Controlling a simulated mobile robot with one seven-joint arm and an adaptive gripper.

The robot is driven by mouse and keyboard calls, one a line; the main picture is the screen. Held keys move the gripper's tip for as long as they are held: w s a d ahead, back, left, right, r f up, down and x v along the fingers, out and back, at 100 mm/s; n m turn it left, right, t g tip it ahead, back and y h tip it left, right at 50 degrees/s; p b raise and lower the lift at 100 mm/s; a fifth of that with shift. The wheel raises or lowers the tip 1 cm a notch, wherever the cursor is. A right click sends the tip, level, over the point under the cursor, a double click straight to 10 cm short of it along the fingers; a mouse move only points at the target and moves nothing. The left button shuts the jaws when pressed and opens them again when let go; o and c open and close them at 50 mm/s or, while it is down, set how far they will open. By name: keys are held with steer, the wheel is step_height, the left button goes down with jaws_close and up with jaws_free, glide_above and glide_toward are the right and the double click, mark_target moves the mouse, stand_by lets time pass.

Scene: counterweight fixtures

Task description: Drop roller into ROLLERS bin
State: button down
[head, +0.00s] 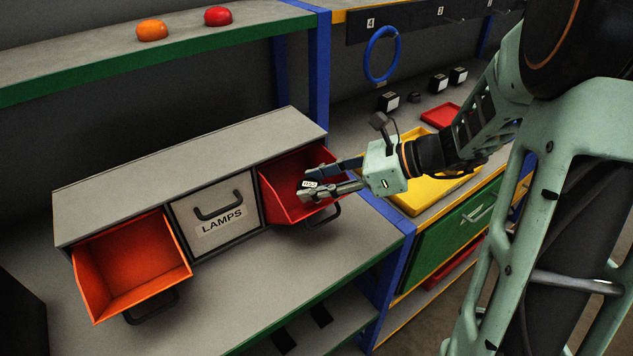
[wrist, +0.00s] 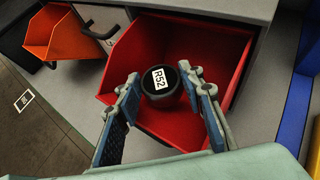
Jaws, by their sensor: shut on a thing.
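My gripper (head: 305,191) is shut on a dark roller (wrist: 161,85) with a white label reading R52. It holds the roller at the mouth of the tilted-out red bin (head: 275,181) on the right of the grey cabinet (head: 190,172). In the wrist view the roller lies between the fingertips, with the red bin (wrist: 215,50) behind and around it. The bin's visible inside looks empty, though the roller and fingers hide part of it. No ROLLERS label is visible on the red bin; its front is turned away.
A tilted-out orange bin (head: 95,275) stands empty at the left, with a shut LAMPS bin (head: 218,212) between. A blue post (head: 318,70) rises right of the cabinet. A yellow tray (head: 425,190) lies on the right bench. Orange and red domes sit on the shelf above.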

steer(key=shift+f+b, duration=0.35)
steer(key=shift+f, duration=0.2)
steer(key=c, duration=1.3)
jaws_free()
steer(key=shift+r+p, duration=0.45)
steer(key=shift+r, duration=0.1)
steer(key=v, duration=1.2)
steer(key=shift+d+b, duration=0.1)
steer(key=shift+b, duration=0.2)
